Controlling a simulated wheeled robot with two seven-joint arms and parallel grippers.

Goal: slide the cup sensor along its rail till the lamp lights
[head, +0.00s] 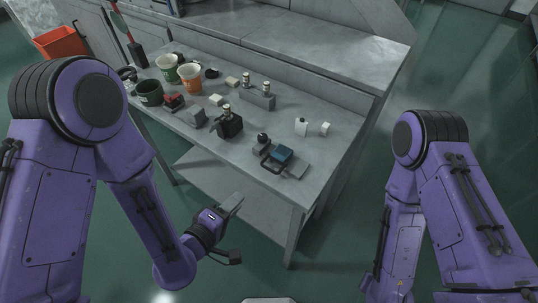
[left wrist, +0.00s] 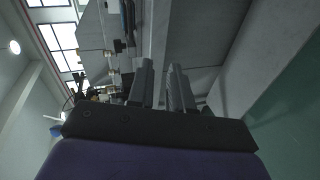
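A blue block with a black loop handle (head: 280,155) sits on a flat grey plate near the front right of the bench. A black-topped knob (head: 262,139) stands beside it. A dark box with a small cylinder on top (head: 230,124) stands left of them. I cannot tell for sure which piece is the cup sensor, its rail or the lamp. My left gripper (head: 236,202) is in front of the bench's front edge, below its top, touching nothing. In the left wrist view its two fingers (left wrist: 161,88) stand apart with nothing between them. My right gripper is out of view.
The grey bench (head: 335,105) has a raised back shelf. Green (head: 168,68) and orange (head: 190,77) cups stand at its left. A grey block with two small cylinders (head: 257,99) stands at the back, white pieces (head: 302,126) at the right. A lower shelf (head: 225,172) lies beneath.

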